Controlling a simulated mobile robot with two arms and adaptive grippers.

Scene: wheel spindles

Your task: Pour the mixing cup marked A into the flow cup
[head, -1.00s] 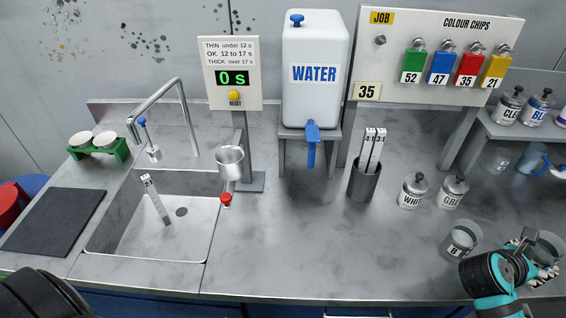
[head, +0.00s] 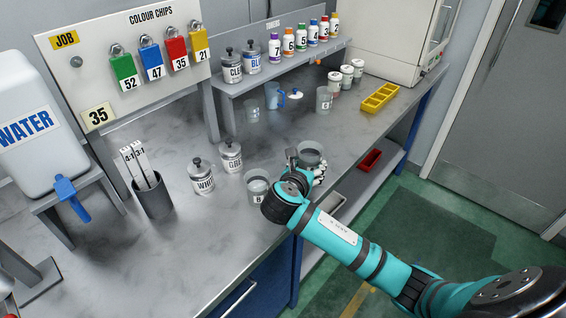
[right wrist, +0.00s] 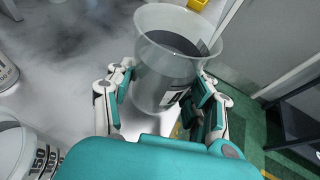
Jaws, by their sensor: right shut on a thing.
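A clear mixing cup (head: 311,150) with grey contents is in my right gripper (head: 306,164) near the bench's front edge. In the right wrist view the cup (right wrist: 168,80) stands between the two fingers of my right gripper (right wrist: 166,88), which is shut on it; it looks about upright. Its label is only partly in view and I cannot read the letter. Another mixing cup, marked B (head: 257,188), stands just left of it. A sliver of what looks like the flow cup (head: 5,287) shows at the lower left edge; the rest is out of frame. My left gripper is not in view.
White and grey tins (head: 231,157) and a black holder with sticks (head: 152,196) stand left of cup B. Behind are a clear cup (head: 324,100), a blue-handled jug (head: 274,96) and a yellow tray (head: 379,98). The bench between holder and front edge is clear.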

